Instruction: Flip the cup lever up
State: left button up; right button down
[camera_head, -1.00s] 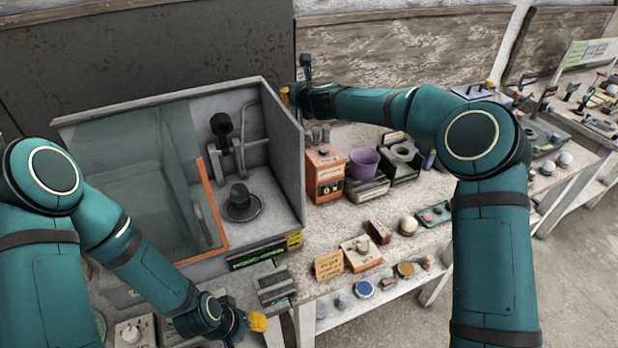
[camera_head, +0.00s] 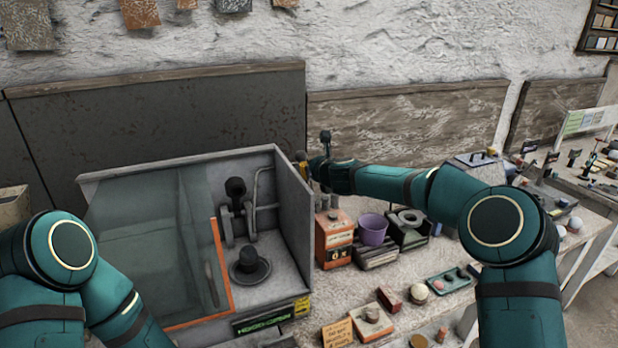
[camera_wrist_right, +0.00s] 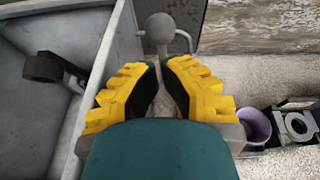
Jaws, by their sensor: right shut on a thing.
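The right wrist view shows a grey ball-ended lever (camera_wrist_right: 160,28) just beyond the right side wall of the grey box. My right gripper (camera_wrist_right: 160,88) is closed around the lever's lower part, with its yellow fingers on both sides. In the head view my right gripper (camera_head: 304,162) is at the box's right outer wall. A dark upright piece with a knob stands by it there; I cannot tell if it is the lever. Inside the grey box (camera_head: 293,195) are a black cup (camera_head: 236,187) on a bracket and a black dish (camera_head: 250,268). My left gripper is out of view.
A clear panel with an orange edge (camera_head: 222,265) covers the box's left part. Right of the box stand an orange container (camera_head: 333,238), a purple cup (camera_head: 373,230) and several small items. The wall (camera_head: 400,60) is close behind.

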jog(key=s+d+r+p, duration=0.1)
jog(key=s+r+p, duration=0.2)
jog(key=r, duration=0.6)
jog(key=shift+s+d, duration=0.15)
jog(key=shift+d, duration=0.1)
jog(key=shift+r, duration=0.1)
jog(key=shift+s, duration=0.1)
